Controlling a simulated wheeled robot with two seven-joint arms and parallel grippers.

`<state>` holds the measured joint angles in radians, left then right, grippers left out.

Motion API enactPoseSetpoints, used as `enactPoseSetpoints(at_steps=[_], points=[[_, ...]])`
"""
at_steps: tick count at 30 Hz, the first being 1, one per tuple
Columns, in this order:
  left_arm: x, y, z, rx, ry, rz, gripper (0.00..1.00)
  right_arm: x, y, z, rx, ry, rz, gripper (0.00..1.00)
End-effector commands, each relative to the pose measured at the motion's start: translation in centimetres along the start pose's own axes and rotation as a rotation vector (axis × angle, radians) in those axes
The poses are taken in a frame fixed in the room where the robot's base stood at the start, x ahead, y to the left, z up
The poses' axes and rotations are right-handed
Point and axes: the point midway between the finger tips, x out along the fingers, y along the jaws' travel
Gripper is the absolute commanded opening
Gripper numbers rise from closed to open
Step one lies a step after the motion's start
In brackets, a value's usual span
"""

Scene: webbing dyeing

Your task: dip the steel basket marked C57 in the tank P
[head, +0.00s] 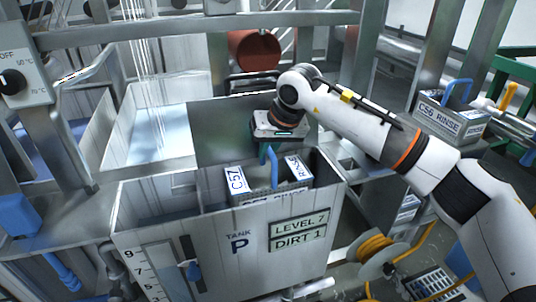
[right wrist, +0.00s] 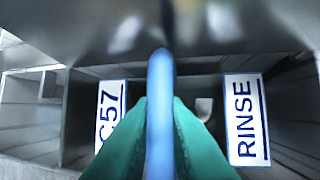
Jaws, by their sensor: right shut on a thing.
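The steel basket marked C57 (head: 236,182) hangs inside the open top of tank P (head: 215,240), with its C57 and RINSE labels above or near the rim level. Its blue handle (right wrist: 160,110) stands upright between the green fingertips. My right gripper (head: 268,150) is over the tank, pointing down, and is shut on the handle. In the right wrist view the fingers (right wrist: 160,135) press on both sides of the handle, between the C57 and RINSE labels. The lower part of the basket is hidden by the tank's front wall. My left gripper is out of view.
A basket marked C56 RINSE (head: 450,118) stands on the right. A control box with a knob (head: 12,82) is at the left. A basin with pale liquid (head: 160,135) lies behind the tank. A red roller (head: 254,50) is at the back. A yellow hose reel (head: 375,252) stands at lower right.

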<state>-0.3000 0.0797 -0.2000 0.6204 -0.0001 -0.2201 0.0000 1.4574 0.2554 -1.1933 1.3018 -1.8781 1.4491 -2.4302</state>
Motion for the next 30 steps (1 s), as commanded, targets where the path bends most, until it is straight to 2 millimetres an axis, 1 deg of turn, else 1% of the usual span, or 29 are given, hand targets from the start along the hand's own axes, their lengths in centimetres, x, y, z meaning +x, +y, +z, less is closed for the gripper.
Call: enactPoseSetpoints(at_steps=[1,24,27,30], points=[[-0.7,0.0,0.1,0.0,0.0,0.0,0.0,-1.0,0.2,0.4,0.0,-0.002,0.001,0.0],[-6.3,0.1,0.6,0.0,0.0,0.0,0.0,-9.3,2.1,3.9,-0.001,-0.002,0.001,0.0],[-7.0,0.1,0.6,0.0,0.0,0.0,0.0,-10.2,2.2,4.2,0.0,-0.001,0.0,0.0],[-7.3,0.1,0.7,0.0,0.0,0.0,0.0,-10.7,2.3,4.4,0.0,-0.001,0.0,0.0]])
